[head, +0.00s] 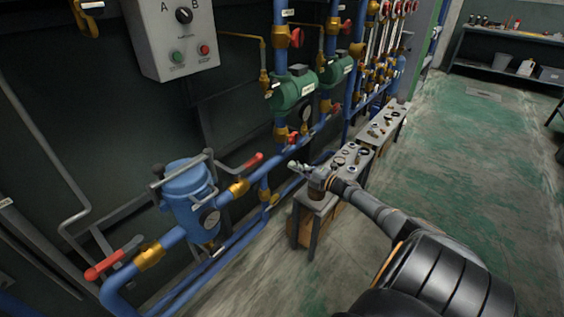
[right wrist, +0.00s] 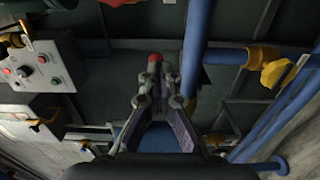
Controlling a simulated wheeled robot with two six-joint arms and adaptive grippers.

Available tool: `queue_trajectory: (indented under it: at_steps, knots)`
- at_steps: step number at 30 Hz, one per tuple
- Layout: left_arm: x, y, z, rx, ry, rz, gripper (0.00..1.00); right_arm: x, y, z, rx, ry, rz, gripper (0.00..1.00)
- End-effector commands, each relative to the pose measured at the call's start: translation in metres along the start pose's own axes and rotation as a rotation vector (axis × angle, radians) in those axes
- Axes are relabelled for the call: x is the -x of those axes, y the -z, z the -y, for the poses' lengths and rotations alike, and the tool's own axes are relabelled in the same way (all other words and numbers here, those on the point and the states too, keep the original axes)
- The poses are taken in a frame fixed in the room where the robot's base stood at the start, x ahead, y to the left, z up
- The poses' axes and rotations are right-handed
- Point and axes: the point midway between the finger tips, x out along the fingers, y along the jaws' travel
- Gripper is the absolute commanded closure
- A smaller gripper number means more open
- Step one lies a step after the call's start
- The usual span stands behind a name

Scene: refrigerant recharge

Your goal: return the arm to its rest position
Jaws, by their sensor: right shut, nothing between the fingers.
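My right arm comes in from the lower right of the head view. Its gripper (head: 304,170) is in front of the blue pipework, over the near end of a narrow bench. In the right wrist view the fingers of the right gripper (right wrist: 155,72) are together at the tips and hold nothing. A small red part shows just beyond the fingertips there; I cannot tell whether they touch it. My left gripper is not in view.
A blue filter vessel (head: 188,190) and a red-handled valve (head: 104,268) stand left of the gripper. Green pumps (head: 292,90) are behind it. A grey bench (head: 318,207) with small parts lies below it. A control box (head: 170,38) hangs on the wall. The green floor (head: 480,160) at right is clear.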

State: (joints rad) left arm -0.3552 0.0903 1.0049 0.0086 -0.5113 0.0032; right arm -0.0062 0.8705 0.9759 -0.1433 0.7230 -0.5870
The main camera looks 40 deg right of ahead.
Motion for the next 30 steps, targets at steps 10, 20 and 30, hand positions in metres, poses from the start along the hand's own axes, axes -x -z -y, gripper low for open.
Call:
queue_trajectory:
  at_steps: [10,20,30]
  knots:
    - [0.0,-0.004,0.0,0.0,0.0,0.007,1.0,0.009,-0.008,0.0,0.0,0.0,-0.001,1.0]
    - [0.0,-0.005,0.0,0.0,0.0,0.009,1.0,0.009,-0.008,0.0,0.0,0.0,-0.001,1.0]
    - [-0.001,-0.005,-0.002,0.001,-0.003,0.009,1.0,0.035,0.017,0.124,-0.311,0.174,0.22,1.0]
